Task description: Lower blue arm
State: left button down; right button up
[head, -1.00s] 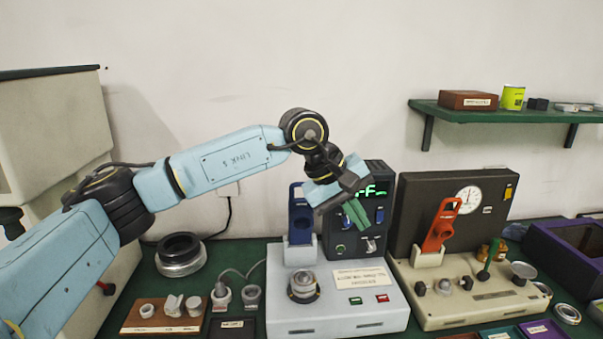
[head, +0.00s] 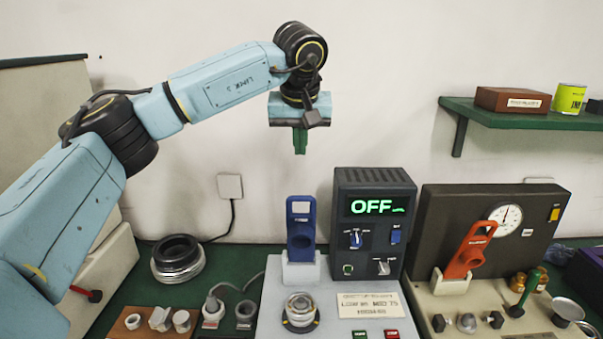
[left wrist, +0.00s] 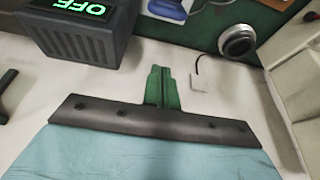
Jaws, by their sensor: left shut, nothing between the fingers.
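The blue arm (head: 301,228) stands upright in a white bracket on the grey machine (head: 272,300), left of the dark control box (head: 374,258) whose display reads OFF. Part of the blue arm shows at the top of the left wrist view (left wrist: 172,6). My left gripper (head: 300,150) points down, its green fingers shut and empty, in the air above the blue arm and apart from it. The fingers also show in the left wrist view (left wrist: 162,70). A bearing ring with a metal centre (head: 300,310) sits on the machine below the blue arm. My right gripper is not in view.
An orange arm (head: 468,252) stands tilted on a beige machine with a dial (head: 508,217) at right. A dark ring stack (head: 178,258) and a wooden board with small parts (head: 125,328) lie at left. A green shelf (head: 480,115) is at upper right.

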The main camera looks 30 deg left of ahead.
pick_arm(q)
jog(key=d+x, duration=0.1)
jog(key=x, duration=0.3)
jog(key=p, duration=0.1)
send_over(301, 214)
jog(key=w, duration=0.1)
jog(key=f, duration=0.3)
jog(key=a+f, duration=0.1)
jog(key=f, duration=0.1)
jog(key=shift+f, duration=0.2)
jog(key=shift+s+d, duration=0.35)
jog(key=shift+s, duration=0.05)
jog(key=shift+f, duration=0.1)
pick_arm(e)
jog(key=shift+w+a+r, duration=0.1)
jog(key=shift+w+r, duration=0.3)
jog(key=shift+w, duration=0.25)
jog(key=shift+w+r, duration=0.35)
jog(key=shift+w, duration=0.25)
pick_arm(q)
jog(key=shift+d, duration=0.1)
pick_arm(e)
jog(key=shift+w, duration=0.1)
